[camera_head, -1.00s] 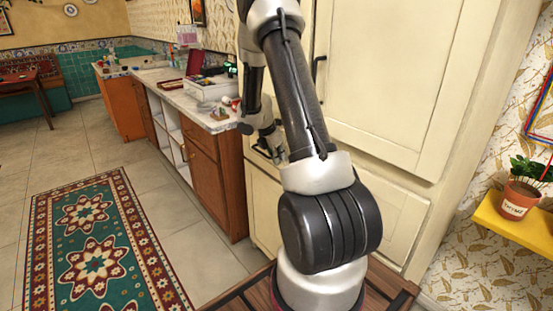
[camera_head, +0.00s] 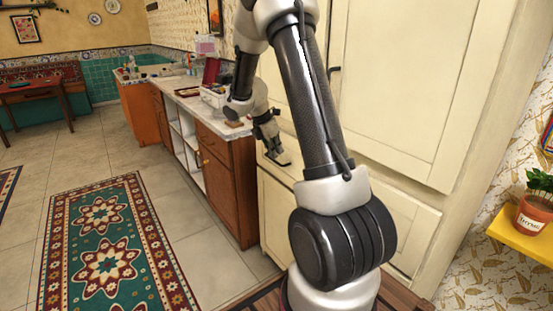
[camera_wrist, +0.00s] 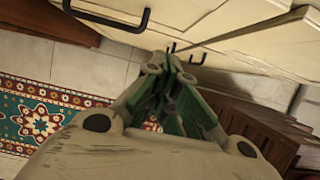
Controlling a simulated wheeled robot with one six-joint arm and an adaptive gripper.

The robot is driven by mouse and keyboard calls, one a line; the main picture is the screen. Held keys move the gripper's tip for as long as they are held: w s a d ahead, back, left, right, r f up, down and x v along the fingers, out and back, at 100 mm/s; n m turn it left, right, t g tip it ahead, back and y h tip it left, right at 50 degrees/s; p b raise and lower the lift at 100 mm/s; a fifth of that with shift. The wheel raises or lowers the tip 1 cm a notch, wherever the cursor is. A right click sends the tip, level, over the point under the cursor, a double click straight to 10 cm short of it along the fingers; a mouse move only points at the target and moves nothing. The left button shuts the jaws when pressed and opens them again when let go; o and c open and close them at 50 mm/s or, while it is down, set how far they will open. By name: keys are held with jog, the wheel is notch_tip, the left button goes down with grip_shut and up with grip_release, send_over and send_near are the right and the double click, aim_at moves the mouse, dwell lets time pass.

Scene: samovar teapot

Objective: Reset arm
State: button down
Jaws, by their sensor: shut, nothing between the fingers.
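My gripper (camera_head: 283,158) hangs below my bent arm in the head view, in front of the cream cabinet. In the wrist view its fingers (camera_wrist: 172,62) come together, shut and empty, and point toward the cabinet fronts with dark handles. My arm's large links cover part of the cabinet in the head view. I cannot tell whether the fingertips touch the cabinet.
A tall cream cabinet (camera_head: 400,90) stands close to my arm. A wooden counter (camera_head: 222,170) with a cluttered marble top runs to the left. A patterned rug (camera_head: 110,240) lies on open tiled floor. A potted plant (camera_head: 535,205) sits on a yellow shelf at right.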

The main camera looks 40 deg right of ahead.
jog(key=s+a+r+m+t+y, duration=0.1)
jog(key=s+a+r+m, duration=0.4)
jog(key=s, duration=0.4)
jog(key=s+a+r+m+t+y, duration=0.1)
jog(key=s+a+r+m+y, duration=0.1)
jog(key=s+a+r+m, duration=0.4)
jog(key=s+a+r+m+t+y, duration=0.1)
jog(key=s+a+r+m, duration=0.4)
jog(key=s, duration=0.9)
notch_tip(320, 180, up, 3)
jog(key=shift+a+r+m+t, duration=0.1)
jog(key=shift+a+m+t, duration=0.1)
jog(key=shift+m+t, duration=0.6)
